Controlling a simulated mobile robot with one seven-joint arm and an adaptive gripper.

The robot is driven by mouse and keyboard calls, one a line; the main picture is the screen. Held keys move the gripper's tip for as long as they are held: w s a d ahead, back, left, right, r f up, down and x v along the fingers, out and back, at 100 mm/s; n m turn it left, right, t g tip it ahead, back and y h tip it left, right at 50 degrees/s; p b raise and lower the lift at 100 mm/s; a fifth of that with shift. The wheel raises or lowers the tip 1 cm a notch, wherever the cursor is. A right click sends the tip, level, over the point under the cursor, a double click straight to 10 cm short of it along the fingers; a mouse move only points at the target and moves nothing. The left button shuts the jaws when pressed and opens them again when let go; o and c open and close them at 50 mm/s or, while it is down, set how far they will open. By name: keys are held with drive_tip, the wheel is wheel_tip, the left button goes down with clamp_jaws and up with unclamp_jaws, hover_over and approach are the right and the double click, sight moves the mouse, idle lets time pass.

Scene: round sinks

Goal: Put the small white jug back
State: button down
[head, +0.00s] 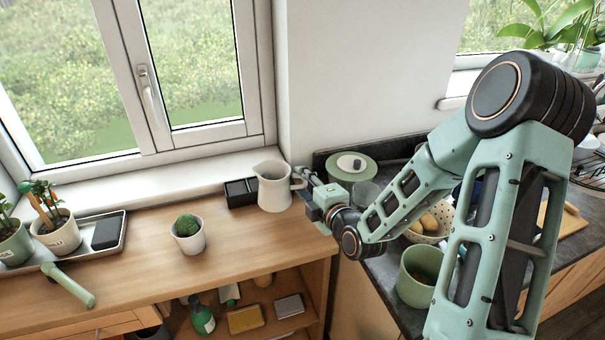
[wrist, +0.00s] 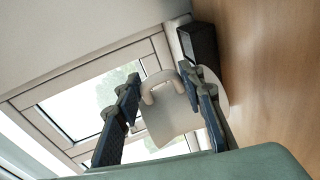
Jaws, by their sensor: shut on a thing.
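The small white jug (head: 272,190) is upright at the right end of the wooden counter, close to the window sill. Its handle is on the right, toward my arm. My gripper (head: 302,178) is at the handle side and is shut on the jug's handle. In the wrist view the jug (wrist: 168,122) shows between the two dark fingers of my gripper (wrist: 160,78), with the pale handle between the fingertips. I cannot tell whether the jug's base touches the wood.
A black box (head: 240,192) stands just left of the jug. A potted cactus (head: 188,234), a tray with plants (head: 108,233) and a green-handled tool (head: 70,285) are further left. A green canister (head: 418,276) and a speckled bowl (head: 432,222) are on the dark worktop. Bare wood lies in front of the jug.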

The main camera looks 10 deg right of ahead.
sight(294, 176)
drive_tip(key=shift+s+a+r+n+g+y+p, duration=0.1)
drive_tip(key=shift+s+r+n+g+y+p, duration=0.3)
drive_tip(key=shift+n+y+p, duration=0.4)
drive_tip(key=shift+s+a+r+n+g+y+p, duration=0.1)
drive_tip(key=shift+s+r+n+g+y+p, duration=0.15)
drive_tip(key=shift+r+n+g+y+p, duration=0.5)
drive_tip(key=shift+s+a+r+n+g+y+p, duration=0.1)
drive_tip(key=shift+s+r+n+g+y+p, duration=0.2)
drive_tip(key=shift+n+y+p, duration=0.45)
drive_tip(key=shift+s+f+b, duration=0.1)
drive_tip(key=shift+f+b, duration=1.5)
drive_tip(key=shift+f, duration=2)
drive_tip(key=shift+f+b, duration=0.6)
drive_tip(key=c, duration=1.2)
unclamp_jaws()
drive_tip(key=shift+d, duration=0.1)
